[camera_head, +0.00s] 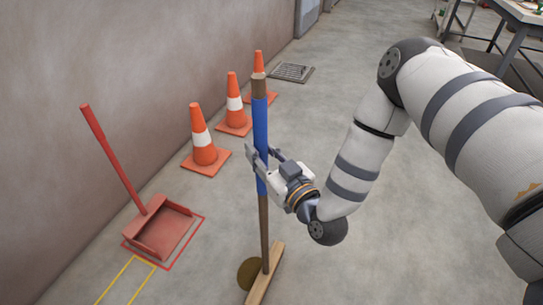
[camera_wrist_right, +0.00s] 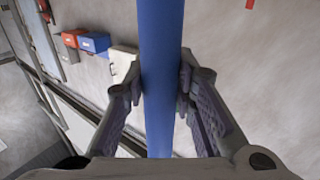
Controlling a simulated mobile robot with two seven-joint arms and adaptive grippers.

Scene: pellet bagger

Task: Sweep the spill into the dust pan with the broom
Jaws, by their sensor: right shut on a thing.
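The broom (camera_head: 260,118) stands nearly upright, with a blue grip, a brown lower shaft and a wooden head (camera_head: 267,276) at floor level. My right gripper (camera_head: 261,162) is shut on the blue part of its handle. In the right wrist view the fingers (camera_wrist_right: 160,85) press on both sides of the blue handle (camera_wrist_right: 161,40). The spill (camera_head: 246,273) is a small brown patch at the left of the broom head, partly hidden behind the shaft and head. The red dust pan (camera_head: 160,236) with a long tilted handle lies left of the spill, with clear floor between. My left gripper is not in view.
Several orange cones, one of them (camera_head: 204,144) nearest, stand along the wall behind the dust pan. A red outline surrounds the pan and yellow lines (camera_head: 130,279) mark the floor. A floor grate (camera_head: 291,72) and a table (camera_head: 520,12) are farther back.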

